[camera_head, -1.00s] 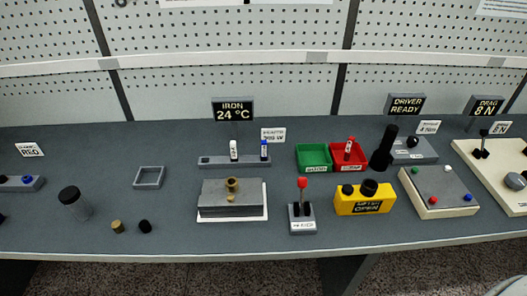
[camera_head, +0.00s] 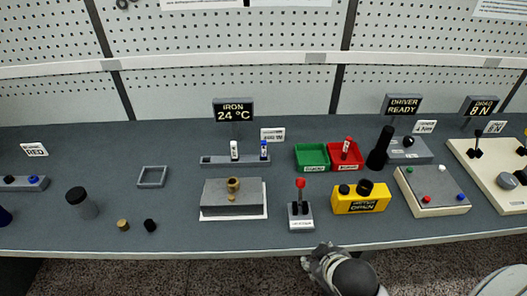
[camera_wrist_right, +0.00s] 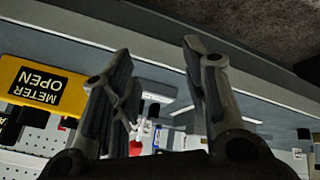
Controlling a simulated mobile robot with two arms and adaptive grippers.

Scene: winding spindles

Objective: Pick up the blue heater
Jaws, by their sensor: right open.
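The blue heater (camera_head: 264,149) appears to be the small white upright cylinder with a blue band, standing at the right end of a low grey rack (camera_head: 215,160). A similar white one with a dark top (camera_head: 234,150) stands to its left. My right gripper (camera_head: 318,252) is low in the head view, in front of the bench's front edge and well apart from the heater. In the right wrist view its two fingers (camera_wrist_right: 157,50) are spread with nothing between them. I cannot clearly pick out the heater there. My left gripper is not in view.
A grey block on a white plate (camera_head: 235,213) stands in front of the rack. A red-knobbed lever box (camera_head: 300,216) and yellow meter box (camera_head: 361,205) stand nearest my right gripper. Green (camera_head: 312,156) and red (camera_head: 345,157) bins lie right of the rack.

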